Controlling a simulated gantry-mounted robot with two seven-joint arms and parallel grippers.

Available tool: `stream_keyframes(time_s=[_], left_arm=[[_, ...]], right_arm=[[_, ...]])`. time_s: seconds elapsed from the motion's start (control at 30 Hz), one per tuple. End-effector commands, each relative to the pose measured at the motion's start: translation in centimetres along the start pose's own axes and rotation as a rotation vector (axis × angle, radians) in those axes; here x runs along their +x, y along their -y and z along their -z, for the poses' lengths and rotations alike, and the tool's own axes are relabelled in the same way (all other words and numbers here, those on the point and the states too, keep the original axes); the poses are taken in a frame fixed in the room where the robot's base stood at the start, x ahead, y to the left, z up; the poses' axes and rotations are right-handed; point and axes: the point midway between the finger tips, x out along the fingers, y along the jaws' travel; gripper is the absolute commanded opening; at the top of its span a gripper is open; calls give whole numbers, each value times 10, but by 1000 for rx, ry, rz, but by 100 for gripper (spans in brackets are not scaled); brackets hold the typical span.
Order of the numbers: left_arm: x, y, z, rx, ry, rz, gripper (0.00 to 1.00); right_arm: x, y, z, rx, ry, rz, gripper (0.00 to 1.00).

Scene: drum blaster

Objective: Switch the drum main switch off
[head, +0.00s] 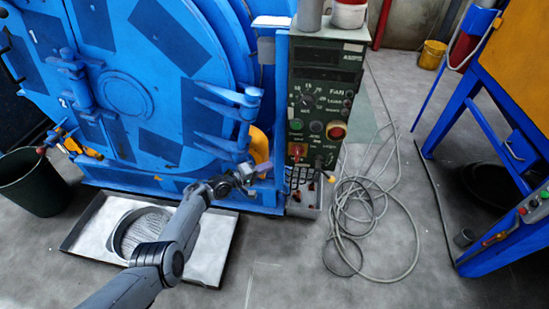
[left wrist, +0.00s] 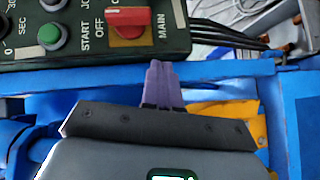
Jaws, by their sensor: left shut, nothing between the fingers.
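The drum main switch is a red rotary knob (head: 297,150) low on the left of the dark green control panel (head: 325,85). In the left wrist view the red knob (left wrist: 128,22) is at the top, between the labels OFF and MAIN. Its handle lies roughly crosswise in that view. My left gripper (head: 263,167) is left of and slightly below the knob in the head view. Its purple fingers (left wrist: 162,82) are shut and empty, with tips near the panel's lower edge, below and right of the knob. They appear apart from it. My right gripper is out of view.
The blue drum machine (head: 150,60) stands behind my left arm. A green button (left wrist: 50,36) is beside the knob. Loose grey cables (head: 360,210) lie on the floor right of the panel. A metal tray (head: 215,250) is under my arm.

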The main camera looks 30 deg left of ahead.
Motion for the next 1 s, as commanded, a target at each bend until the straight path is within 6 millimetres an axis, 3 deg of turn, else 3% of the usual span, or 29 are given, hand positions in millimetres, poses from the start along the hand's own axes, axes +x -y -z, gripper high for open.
stream_keyframes(time_s=[0.03,0.1,0.4,1.0], left_arm=[[-10,-4,0,0,0,3,0],[-22,-1,0,0,0,2,0],[-52,7,0,1,0,1,0],[-56,10,-2,-1,1,2,0]], right_arm=[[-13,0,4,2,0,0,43],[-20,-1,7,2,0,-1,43],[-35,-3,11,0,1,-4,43],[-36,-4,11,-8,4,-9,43]])
